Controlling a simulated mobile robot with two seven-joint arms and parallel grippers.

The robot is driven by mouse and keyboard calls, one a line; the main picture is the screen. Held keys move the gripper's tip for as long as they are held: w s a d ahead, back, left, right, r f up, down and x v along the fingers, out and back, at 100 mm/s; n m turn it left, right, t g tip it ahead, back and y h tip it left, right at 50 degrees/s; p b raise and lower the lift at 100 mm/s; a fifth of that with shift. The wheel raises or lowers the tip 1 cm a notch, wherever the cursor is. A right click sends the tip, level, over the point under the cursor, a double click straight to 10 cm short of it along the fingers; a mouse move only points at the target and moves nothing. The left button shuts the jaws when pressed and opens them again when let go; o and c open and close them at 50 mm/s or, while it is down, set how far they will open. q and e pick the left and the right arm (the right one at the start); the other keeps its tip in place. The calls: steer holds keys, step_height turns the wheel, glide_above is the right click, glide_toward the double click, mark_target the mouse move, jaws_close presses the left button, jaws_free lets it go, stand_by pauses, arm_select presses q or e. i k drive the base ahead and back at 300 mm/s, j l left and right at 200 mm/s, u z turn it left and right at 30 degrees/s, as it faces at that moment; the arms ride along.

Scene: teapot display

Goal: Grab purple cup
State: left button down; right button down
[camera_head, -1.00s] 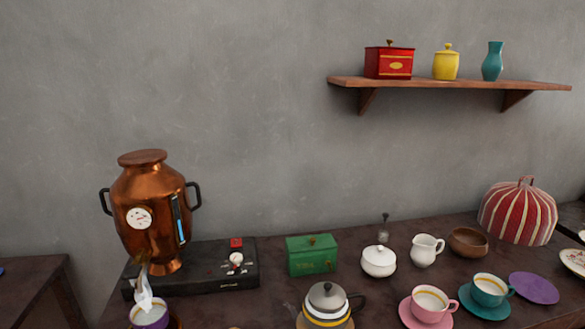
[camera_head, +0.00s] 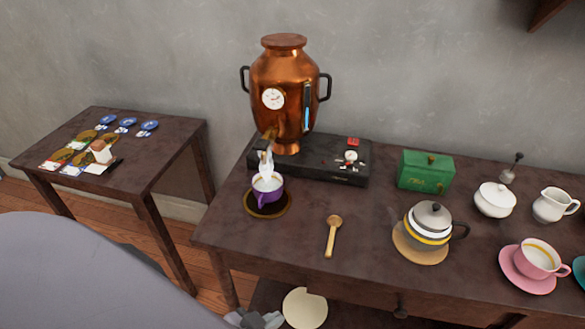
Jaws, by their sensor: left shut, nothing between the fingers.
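The purple cup (camera_head: 266,197) stands upright below the spout of the copper urn (camera_head: 284,85). White steam or vapour rises over it, and its inside looks pale with a gold band. Under it is a dark round mat with a gold rim (camera_head: 285,208). My left gripper (camera_head: 262,319) shows only partly at the bottom edge, below and in front of the table, well apart from the cup. It is shut and empty. My right gripper is not in view.
A wooden spoon (camera_head: 332,237) and a grey teapot (camera_head: 427,226) on a round mat are right of the cup. The table's front edge (camera_head: 225,250) lies between my left gripper and the cup. A side table (camera_head: 160,150) stands left.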

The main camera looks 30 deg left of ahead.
mark_target(269, 193)
steer(key=k+j, duration=0.2)
steer(key=j, duration=0.15)
steer(key=k+j, duration=0.15)
steer(key=j, duration=0.2)
steer(key=j+u, duration=0.15)
steer(key=j, duration=0.65)
steer(key=i+j+u, duration=0.1)
steer(key=i+j, duration=0.45)
